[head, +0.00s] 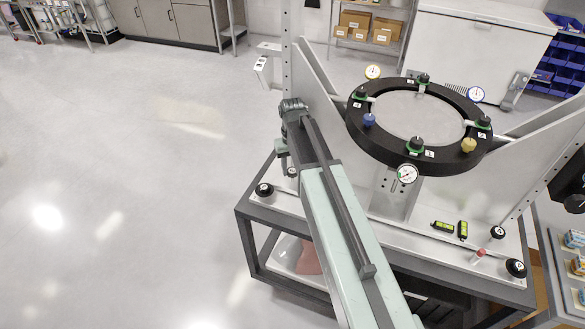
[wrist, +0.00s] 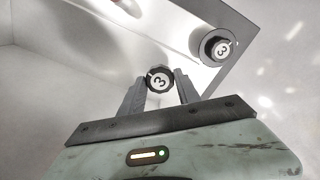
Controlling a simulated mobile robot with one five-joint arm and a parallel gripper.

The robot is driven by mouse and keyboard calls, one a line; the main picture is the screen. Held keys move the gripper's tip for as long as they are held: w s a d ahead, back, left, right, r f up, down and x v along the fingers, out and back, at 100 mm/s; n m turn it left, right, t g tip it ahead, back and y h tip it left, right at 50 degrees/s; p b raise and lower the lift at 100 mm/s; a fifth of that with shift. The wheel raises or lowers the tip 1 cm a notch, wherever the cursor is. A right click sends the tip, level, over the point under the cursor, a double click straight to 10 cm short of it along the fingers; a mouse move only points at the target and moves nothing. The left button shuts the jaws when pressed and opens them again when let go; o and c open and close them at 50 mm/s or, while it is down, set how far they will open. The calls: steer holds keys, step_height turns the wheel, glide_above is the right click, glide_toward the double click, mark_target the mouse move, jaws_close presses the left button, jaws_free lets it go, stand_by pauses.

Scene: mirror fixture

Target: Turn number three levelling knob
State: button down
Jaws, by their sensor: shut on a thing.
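My gripper (wrist: 160,84) has one finger on each side of a small black knob (wrist: 159,77) with a white face marked 3. It is shut on that knob, whose printed number is tilted in the wrist view. A second, wider black knob (wrist: 222,48), also marked 3, sits apart to the right near the plate's corner. In the head view the wider knob (head: 264,189) is at the plate's left corner. The small knob (head: 292,172) shows just right of it, below my arm's end, where my fingers are mostly hidden.
A black ring (head: 361,128) with gauges and clamps stands above the base plate (head: 445,262). An upright panel rises close to my arm. Two small yellow-faced levels (head: 444,227) lie on the plate. More knobs (head: 515,268) are at the right corner. The floor at left is clear.

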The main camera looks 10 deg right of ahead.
mark_target(293, 171)
steer(key=n, duration=0.2)
steer(key=shift+n, duration=0.3)
steer(key=c, duration=0.9)
jaws_free()
steer(key=shift+o, duration=0.2)
step_height(293, 171, up, 8)
steer(key=p, duration=0.8)
steer(key=shift+f, duration=0.15)
